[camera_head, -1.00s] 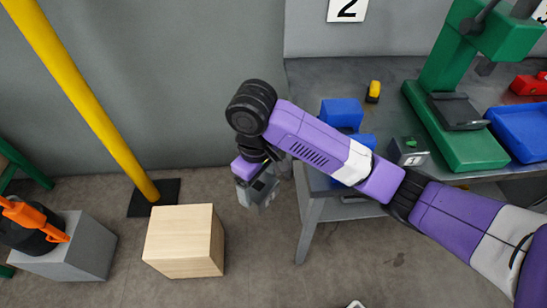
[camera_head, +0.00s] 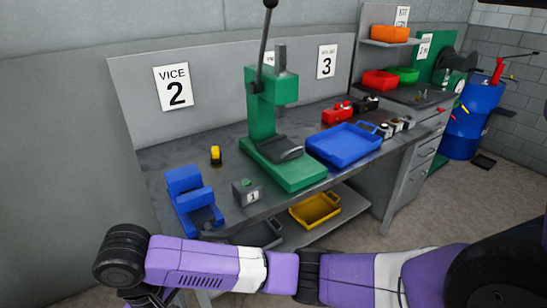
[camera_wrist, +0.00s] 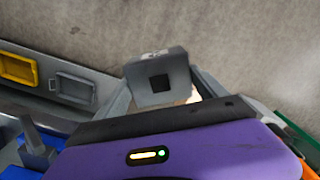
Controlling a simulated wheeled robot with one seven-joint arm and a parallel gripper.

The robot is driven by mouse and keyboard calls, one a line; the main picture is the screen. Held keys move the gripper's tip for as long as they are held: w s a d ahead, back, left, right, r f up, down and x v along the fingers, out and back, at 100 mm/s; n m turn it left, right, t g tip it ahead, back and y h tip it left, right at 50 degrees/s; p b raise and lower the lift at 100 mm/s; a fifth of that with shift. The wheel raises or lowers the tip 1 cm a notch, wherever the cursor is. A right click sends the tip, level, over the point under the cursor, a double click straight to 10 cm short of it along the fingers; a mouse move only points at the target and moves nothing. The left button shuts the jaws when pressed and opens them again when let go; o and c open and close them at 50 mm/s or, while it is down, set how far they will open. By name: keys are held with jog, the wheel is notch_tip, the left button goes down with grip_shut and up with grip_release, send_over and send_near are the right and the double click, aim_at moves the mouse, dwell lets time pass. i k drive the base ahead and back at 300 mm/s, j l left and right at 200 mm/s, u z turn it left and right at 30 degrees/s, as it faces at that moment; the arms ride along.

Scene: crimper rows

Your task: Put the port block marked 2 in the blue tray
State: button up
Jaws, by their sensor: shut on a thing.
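A grey port block (camera_wrist: 178,75) with a dark square hole is between the fingers of my gripper (camera_wrist: 162,86) in the wrist view. My gripper is shut on it. The mark on its upper edge is too small to read. My gripper is below the head view's lower edge. The blue tray (camera_head: 325,150) sits on the bench right of the green press, and looks empty. Another grey port block, marked 1 (camera_head: 246,193), stands on the bench's front edge, left of the press.
The green press (camera_head: 262,130) stands between the blue vice (camera_head: 187,190) and the tray. A small yellow item (camera_head: 215,155) lies behind the vice. Red item (camera_head: 337,114) and small blocks (camera_head: 384,130) are around the tray. A yellow bin (camera_head: 315,210) is on the lower shelf.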

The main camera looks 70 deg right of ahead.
aim_at(343, 146)
jog(key=k+z, duration=0.2)
jog(key=z, duration=0.25)
jog(key=k+z, duration=0.25)
jog(key=z, duration=0.2)
